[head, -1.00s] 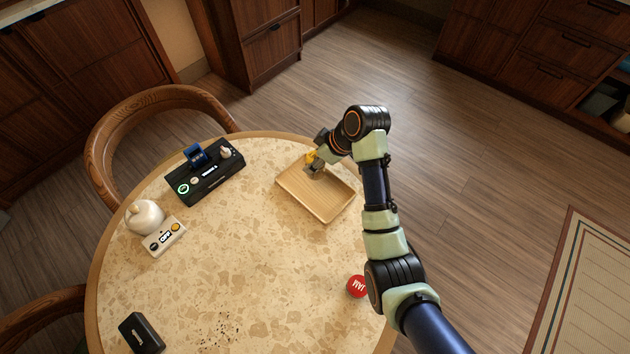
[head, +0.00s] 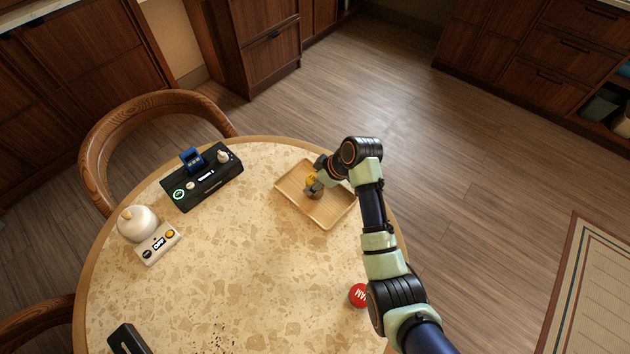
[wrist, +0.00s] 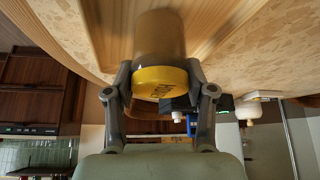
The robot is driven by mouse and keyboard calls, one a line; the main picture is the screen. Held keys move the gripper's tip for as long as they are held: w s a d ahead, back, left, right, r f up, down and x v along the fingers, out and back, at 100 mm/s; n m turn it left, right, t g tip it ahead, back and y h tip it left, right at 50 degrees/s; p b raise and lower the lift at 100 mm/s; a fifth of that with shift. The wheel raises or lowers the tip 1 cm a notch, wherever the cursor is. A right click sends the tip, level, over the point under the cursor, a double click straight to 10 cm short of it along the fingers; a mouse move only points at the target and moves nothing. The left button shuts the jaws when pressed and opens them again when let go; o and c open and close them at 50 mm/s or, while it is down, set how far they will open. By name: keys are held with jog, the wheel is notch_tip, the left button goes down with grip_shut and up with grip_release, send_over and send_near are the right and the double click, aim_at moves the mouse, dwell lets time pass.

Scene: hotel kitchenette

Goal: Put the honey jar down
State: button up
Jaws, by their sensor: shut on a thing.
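In the head view my gripper (head: 317,186) and the jar's yellow top (head: 311,178) are over the wooden tray (head: 335,217). The jar looks upright there and mostly hidden by the gripper. I cannot tell for sure whether its base touches the tray.
A black device (head: 204,184) with a blue part stands left of the tray. A white rounded pot (head: 135,224) and a white control box (head: 158,244) are at the left. A red-topped jar (head: 359,295) stands near my arm. The table's middle is clear.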

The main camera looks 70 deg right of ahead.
jog(key=o, duration=1.3)
jog(key=p+v, duration=0.4)
jog(key=v, duration=0.8)
jog(key=shift+r, duration=0.1)
